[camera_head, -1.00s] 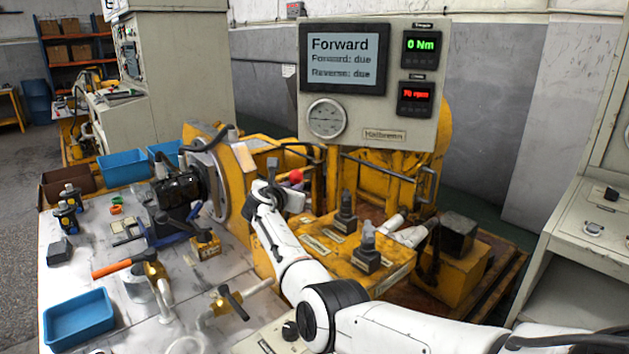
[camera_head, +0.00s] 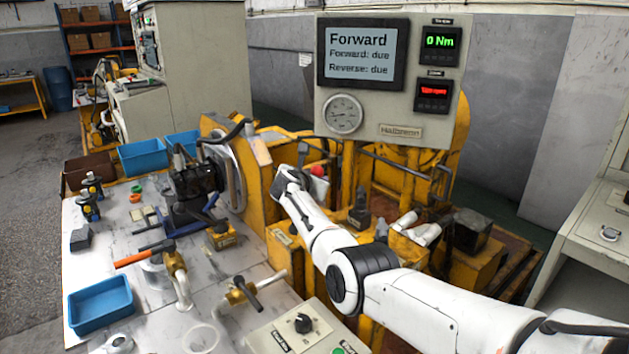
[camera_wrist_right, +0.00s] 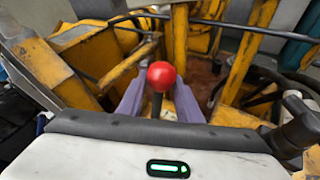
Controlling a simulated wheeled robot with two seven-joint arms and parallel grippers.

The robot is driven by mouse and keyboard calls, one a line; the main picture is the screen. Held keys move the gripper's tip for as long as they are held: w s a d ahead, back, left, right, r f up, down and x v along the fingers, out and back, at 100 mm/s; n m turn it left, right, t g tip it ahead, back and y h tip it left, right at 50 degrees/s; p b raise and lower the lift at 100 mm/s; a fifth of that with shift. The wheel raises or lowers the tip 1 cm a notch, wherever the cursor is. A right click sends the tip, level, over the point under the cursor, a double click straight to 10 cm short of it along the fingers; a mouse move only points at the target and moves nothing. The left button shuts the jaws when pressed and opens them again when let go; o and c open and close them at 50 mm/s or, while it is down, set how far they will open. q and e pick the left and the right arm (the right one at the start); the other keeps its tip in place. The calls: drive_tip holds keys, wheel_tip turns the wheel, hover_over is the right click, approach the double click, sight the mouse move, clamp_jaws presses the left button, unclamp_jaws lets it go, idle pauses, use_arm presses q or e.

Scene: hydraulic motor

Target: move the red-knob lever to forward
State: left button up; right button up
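The red knob (camera_head: 318,170) of the lever shows just right of my right gripper's wrist in the head view, among the yellow frame parts. In the right wrist view, the red knob (camera_wrist_right: 161,76) stands on a dark shaft (camera_wrist_right: 156,106). The two greyish-purple fingers of my right gripper (camera_wrist_right: 160,92) are spread, one on each side of the shaft, with gaps visible. The knob shows at the height of the fingertips in the picture; contact cannot be told. The lever's base is hidden. The screen (camera_head: 360,50) reads "Forward", "Forward: due" and "Reverse: due". My left gripper is not in view.
The display panel (camera_head: 380,131) stands behind the lever. Dark-handled levers (camera_head: 359,208) rise from the yellow block beside my right arm. The white bench (camera_head: 210,275) holds brass valves (camera_head: 240,292), a blue tray (camera_head: 100,303) and a knob box (camera_head: 290,335).

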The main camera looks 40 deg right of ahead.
drive_tip(key=shift+s+a+f, duration=0.1)
drive_tip(key=shift+f, duration=0.15)
drive_tip(key=shift+s+a+r+p, duration=0.1)
drive_tip(key=shift+a+r+p, duration=0.05)
drive_tip(key=shift+a+p, duration=0.15)
drive_tip(key=p+v, duration=0.2)
drive_tip(key=v, duration=0.7)
drive_tip(key=shift+s+a+r, duration=0.2)
drive_tip(key=shift+r, duration=0.05)
